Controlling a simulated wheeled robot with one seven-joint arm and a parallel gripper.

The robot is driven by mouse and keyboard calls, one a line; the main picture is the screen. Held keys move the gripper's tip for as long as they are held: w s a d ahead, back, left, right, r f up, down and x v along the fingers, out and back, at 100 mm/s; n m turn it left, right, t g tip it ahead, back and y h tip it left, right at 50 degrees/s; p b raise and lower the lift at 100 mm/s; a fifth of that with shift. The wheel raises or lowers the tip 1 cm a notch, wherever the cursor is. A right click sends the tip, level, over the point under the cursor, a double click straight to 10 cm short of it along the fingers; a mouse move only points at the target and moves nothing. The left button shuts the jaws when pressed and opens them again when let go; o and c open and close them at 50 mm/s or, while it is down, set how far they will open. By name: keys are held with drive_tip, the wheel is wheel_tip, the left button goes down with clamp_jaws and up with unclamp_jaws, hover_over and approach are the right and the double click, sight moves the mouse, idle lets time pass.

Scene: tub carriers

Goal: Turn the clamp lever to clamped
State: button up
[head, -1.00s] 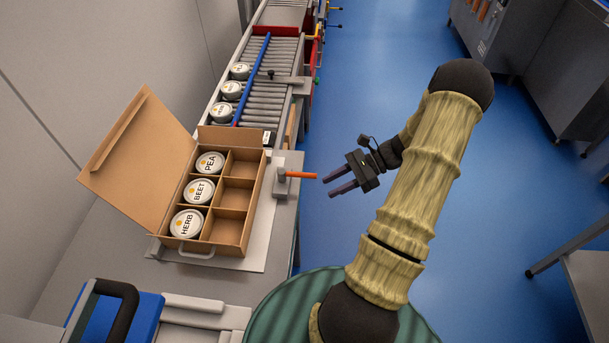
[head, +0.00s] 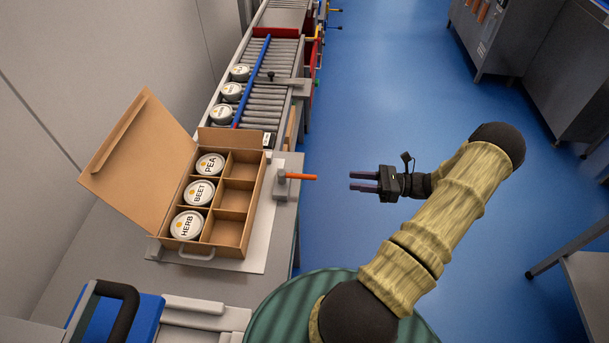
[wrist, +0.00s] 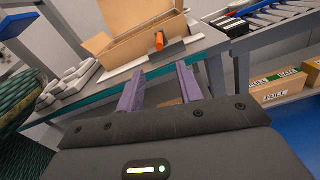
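The clamp lever (head: 301,177) has an orange handle on a grey block (head: 281,187) at the right edge of the bench, beside the cardboard carrier. The handle sticks out to the right past the bench edge. It also shows in the wrist view as an orange end (wrist: 159,40) above and between my fingers. My gripper (head: 351,181) is to the right of the handle, apart from it, with its fingers pointing left towards it. In the wrist view my gripper (wrist: 160,85) has its two purple fingers spread with nothing between them.
An open cardboard carrier (head: 249,208) holds three white tubs in its left column; its right compartments look empty. A roller conveyor (head: 265,100) with more tubs runs behind. Cardboard boxes (wrist: 278,88) sit under the conveyor. Blue floor (head: 400,110) around my gripper is clear.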

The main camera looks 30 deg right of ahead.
drive_tip(key=p, duration=0.4)
approach(286, 175)
drive_tip(key=x, duration=0.5)
drive_tip(key=shift+w+d+f, duration=0.1)
drive_tip(key=shift+w+f, duration=0.1)
drive_tip(key=shift+f, duration=0.1)
clamp_jaws()
